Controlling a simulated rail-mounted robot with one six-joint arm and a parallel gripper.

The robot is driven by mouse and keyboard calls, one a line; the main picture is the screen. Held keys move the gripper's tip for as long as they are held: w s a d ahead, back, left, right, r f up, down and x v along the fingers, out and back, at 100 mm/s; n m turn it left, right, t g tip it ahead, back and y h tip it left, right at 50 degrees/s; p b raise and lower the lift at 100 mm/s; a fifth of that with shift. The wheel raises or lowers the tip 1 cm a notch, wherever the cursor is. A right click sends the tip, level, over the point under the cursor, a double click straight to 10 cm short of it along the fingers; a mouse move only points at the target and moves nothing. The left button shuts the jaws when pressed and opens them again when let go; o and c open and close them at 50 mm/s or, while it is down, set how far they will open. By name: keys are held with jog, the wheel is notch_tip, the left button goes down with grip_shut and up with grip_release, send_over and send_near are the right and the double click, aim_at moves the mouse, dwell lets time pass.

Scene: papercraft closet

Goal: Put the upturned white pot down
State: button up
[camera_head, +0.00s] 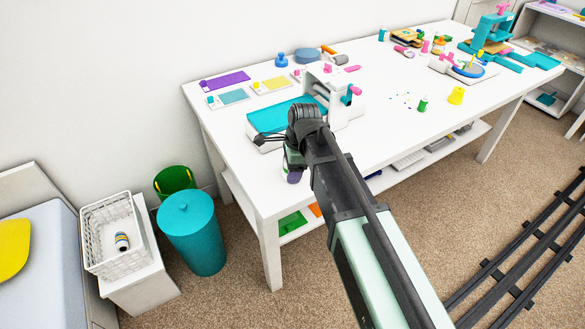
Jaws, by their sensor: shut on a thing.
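My gripper (292,162) hangs at the near left edge of the white table (247,182), pointing down. Its jaws are mostly hidden behind my wrist. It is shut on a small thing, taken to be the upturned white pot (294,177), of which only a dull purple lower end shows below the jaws. The white body of the pot is hidden, and I cannot tell whether its lower end touches anything. No other upturned white pot is clearly visible on the table.
A white press (345,101) with a teal bed (287,118) stands close behind my gripper. The table's front middle is mostly clear. A teal bin (196,240) and white basket (107,262) are left.

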jog(key=o, duration=0.8)
jog(key=shift+s+d+f, duration=0.15)
jog(key=shift+s+f, duration=0.3)
jog(key=shift+f, duration=0.05)
jog(key=shift+r+p, duration=0.45)
jog(key=shift+o, duration=0.7)
jog(key=r+p, duration=0.4)
jog(key=w+d+r+p, duration=0.1)
jog(key=r+p, duration=0.7)
jog(key=shift+w+d+r+p, duration=0.15)
jog(key=shift+d+r+p, duration=0.05)
jog(key=shift+d+p, duration=0.15)
jog(key=shift+f, duration=0.1)
jog(key=s+d+n+h, duration=0.2)
jog(key=s+d+n, duration=1.1)
jog(key=d+n, duration=0.2)
jog(key=shift+s+d+f+n, duration=0.15)
jog(key=shift+s+n, duration=0.2)
jog(key=shift+n, duration=0.15)
jog(key=shift+r, duration=0.4)
